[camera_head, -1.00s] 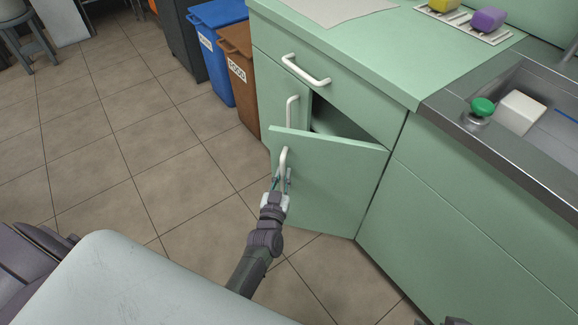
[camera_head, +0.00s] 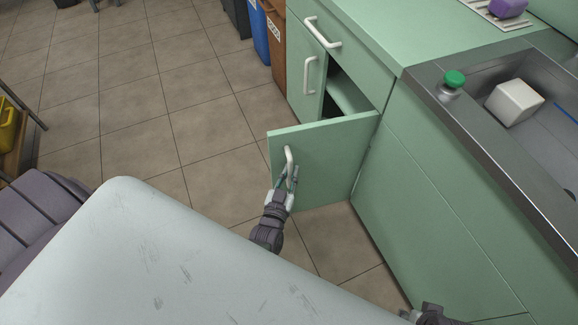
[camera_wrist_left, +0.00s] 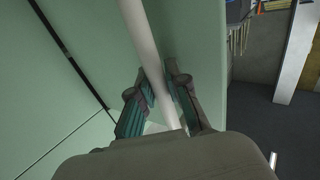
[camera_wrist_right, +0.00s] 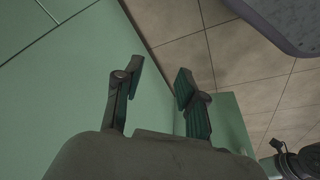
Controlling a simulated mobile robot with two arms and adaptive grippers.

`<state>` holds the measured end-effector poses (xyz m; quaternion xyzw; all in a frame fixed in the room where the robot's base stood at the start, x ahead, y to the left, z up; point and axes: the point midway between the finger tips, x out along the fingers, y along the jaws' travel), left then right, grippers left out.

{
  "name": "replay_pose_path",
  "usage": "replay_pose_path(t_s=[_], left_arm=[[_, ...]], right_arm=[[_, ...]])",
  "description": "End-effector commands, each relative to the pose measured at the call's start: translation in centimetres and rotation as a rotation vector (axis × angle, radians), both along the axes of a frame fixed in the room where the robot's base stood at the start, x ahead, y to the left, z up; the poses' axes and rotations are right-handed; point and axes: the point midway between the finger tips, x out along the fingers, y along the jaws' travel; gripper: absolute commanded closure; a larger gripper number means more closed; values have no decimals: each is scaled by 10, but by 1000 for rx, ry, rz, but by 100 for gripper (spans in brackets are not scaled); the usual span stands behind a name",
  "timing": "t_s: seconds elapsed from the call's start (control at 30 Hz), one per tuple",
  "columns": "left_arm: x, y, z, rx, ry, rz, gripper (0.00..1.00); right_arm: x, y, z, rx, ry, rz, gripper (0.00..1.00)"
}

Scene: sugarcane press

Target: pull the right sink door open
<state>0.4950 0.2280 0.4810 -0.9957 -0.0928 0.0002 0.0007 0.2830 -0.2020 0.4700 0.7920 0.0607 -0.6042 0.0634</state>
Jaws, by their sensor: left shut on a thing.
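The green cabinet door (camera_head: 325,160) stands open in the head view, swung out from the cabinet with a dark gap behind it. Its white bar handle (camera_head: 289,165) is near its left edge. My left gripper (camera_head: 288,180) is shut on this handle. In the left wrist view the white handle (camera_wrist_left: 146,50) passes between the fingers of the gripper (camera_wrist_left: 165,95). My right gripper (camera_wrist_right: 157,85) is open and empty beside green panels in the right wrist view. Only a bit of the right arm shows at the bottom of the head view.
The steel sink (camera_head: 480,130) is at the right, with a green-capped bottle (camera_head: 451,84) and a white block (camera_head: 515,103). Brown (camera_head: 274,45) and blue bins stand farther back. Tiled floor (camera_head: 150,140) at left is clear.

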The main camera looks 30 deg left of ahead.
Motion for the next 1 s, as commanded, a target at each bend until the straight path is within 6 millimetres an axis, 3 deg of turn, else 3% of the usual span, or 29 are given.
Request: replay_pose_path(t_s=[0.3, 0.67, 0.7, 0.83, 1.0], left_arm=[[-6, -6, 0, 4, 0, 0, 100], [-7, -6, -1, 4, 1, 0, 100], [-7, -6, -1, 4, 1, 0, 84], [-6, -6, -1, 3, 2, -1, 62], [-6, -7, -1, 2, 0, -2, 59]], right_arm=[[-1, 0, -13, -1, 8, 1, 60], [-1, 0, -14, -1, 9, 1, 60], [-1, 0, -14, -1, 9, 1, 60], [-1, 0, -14, -1, 10, 1, 60], [-1, 0, -14, 0, 10, 1, 60]])
